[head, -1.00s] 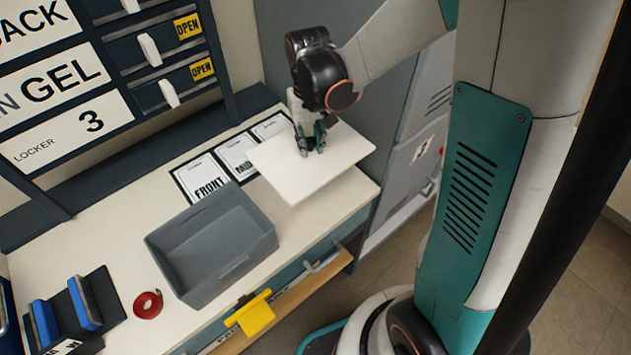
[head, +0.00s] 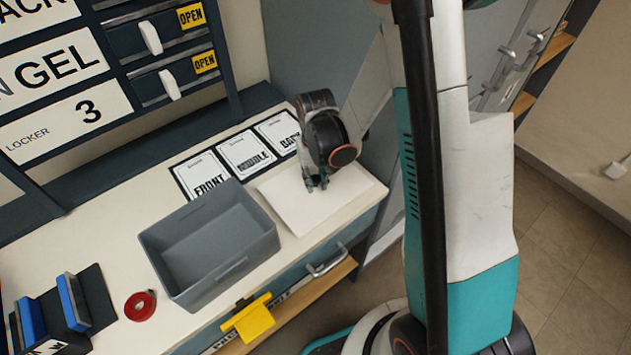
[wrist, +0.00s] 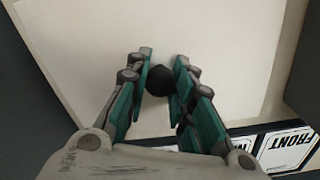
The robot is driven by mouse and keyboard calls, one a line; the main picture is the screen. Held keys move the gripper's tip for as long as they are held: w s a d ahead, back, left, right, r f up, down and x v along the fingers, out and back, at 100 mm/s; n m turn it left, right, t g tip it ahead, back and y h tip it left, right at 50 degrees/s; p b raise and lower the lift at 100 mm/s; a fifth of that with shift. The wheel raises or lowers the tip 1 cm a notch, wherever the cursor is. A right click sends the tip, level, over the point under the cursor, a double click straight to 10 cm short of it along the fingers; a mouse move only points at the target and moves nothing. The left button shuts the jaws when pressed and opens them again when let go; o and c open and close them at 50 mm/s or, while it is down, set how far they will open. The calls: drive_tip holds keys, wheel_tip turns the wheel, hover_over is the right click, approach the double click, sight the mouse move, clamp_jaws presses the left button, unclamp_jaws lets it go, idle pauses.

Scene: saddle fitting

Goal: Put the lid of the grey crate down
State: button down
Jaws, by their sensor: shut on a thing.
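The lid (head: 328,203) is a flat pale panel at the right end of the bench, low over or on the bench top; I cannot tell whether it touches. My gripper (head: 316,184) is above it with fingers pointing down. In the wrist view my gripper (wrist: 164,85) is shut on the dark round knob (wrist: 160,80) of the lid (wrist: 215,60). The grey crate (head: 262,243) stands open and empty on the bench, left of the lid.
Cards marked FRONT (head: 205,180), MIDDLE (head: 246,152) and BACK (head: 283,132) lie behind the crate and lid. A red tape roll (head: 140,305) and blue-topped blocks (head: 73,300) are at the left. A yellow piece (head: 250,320) hangs at the bench's front edge.

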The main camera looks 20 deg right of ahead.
drive_tip(key=shift+f, duration=0.25)
drive_tip(key=shift+f, duration=0.15)
drive_tip(key=c, duration=1.4)
unclamp_jaws()
drive_tip(key=shift+r, duration=0.2)
wheel_tip(320, 180, up, 12)
drive_tip(key=p, duration=0.4)
wheel_tip(320, 180, up, 12)
drive_tip(key=r+t, duration=0.1)
drive_tip(key=t, duration=0.2)
hover_over(316, 178)
drive_tip(key=s, duration=0.6)
drive_tip(key=s+r+n+t, duration=0.1)
drive_tip(key=s+r+t, duration=0.3)
drive_tip(key=s, duration=0.5)
drive_tip(key=shift+r, duration=0.85)
